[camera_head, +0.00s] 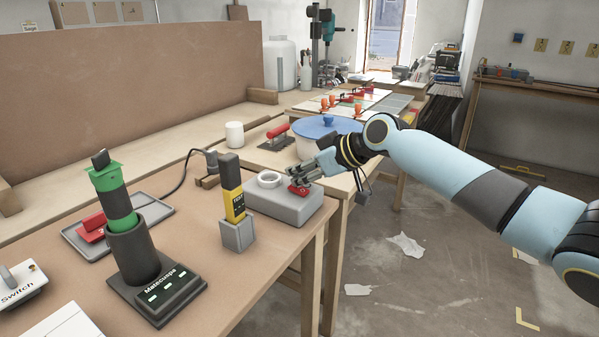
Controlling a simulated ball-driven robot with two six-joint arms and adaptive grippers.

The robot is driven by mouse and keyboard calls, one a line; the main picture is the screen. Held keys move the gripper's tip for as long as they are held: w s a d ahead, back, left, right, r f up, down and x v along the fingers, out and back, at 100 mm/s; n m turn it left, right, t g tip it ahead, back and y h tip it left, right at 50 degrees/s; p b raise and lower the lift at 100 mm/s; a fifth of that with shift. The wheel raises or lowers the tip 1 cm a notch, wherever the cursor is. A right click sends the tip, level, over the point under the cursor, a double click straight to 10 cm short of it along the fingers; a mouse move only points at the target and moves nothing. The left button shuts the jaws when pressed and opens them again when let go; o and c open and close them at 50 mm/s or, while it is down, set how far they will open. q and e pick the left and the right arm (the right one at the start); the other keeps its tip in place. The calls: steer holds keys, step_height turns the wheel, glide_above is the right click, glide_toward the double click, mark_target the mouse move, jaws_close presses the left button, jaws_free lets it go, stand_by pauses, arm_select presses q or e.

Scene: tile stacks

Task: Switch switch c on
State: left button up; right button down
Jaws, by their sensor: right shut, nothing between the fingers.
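A grey box (283,208) sits at the right edge of the brown table. It bears a white ring (268,179) and a small red part (298,190). My right gripper (296,181) is shut and empty at the red part, reaching in from the right. I cannot tell whether its fingertips touch it. A white box marked "Switch" (18,288) with a grey lever is cut off by the left edge. No letter C is readable on either, so I cannot tell which is switch c. My left gripper is not in view.
A black device with a green-banded column (132,250) and a yellow-black tool in a grey holder (236,225) stand left of the box. A grey tray (150,208) holds a red item. A blue-lidded pot (325,127) stands behind my gripper.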

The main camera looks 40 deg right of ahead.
steer(key=shift+w+a+r+g+p, duration=0.1)
steer(key=shift+w+g+p, duration=0.15)
steer(key=shift+g+p, duration=0.1)
steer(key=shift+f, duration=0.25)
steer(key=shift+s, duration=0.1)
steer(key=shift+s, duration=0.1)
steer(key=shift+s+d, duration=0.4)
steer(key=shift+s, duration=0.25)
steer(key=shift+r+p, duration=0.1)
steer(key=shift+p, duration=0.2)
